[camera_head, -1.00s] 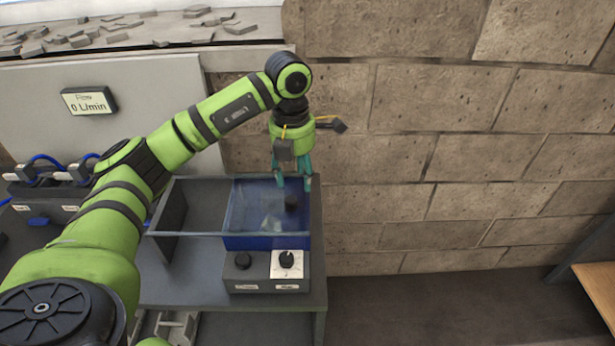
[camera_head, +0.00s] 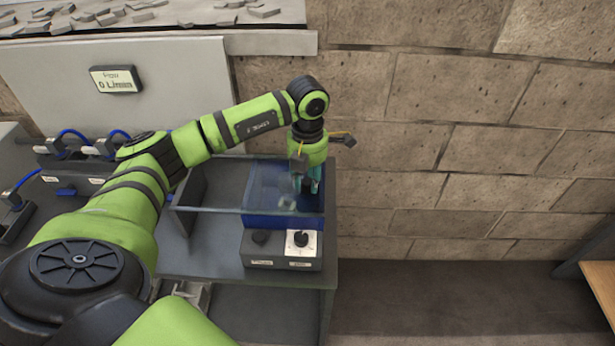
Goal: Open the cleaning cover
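The cleaning cover (camera_head: 222,210) is a clear, flat pane with a pale edge over a dark bench unit. It appears to lie flat, and a blue basin (camera_head: 275,221) shows under its right part. A small dark knob (camera_head: 308,186) stands at the right of the pane. My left gripper (camera_head: 308,182) points down at the pane's right side, its teal fingers around or just beside the knob. Whether the fingers press on the knob cannot be made out. My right gripper is not in view.
A control box (camera_head: 280,248) with a black dial on a white plate (camera_head: 301,243) sits in front of the basin. A stone wall (camera_head: 450,150) rises behind and to the right. A display (camera_head: 117,79) is on the grey panel. A wooden-topped bench (camera_head: 598,285) stands far right.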

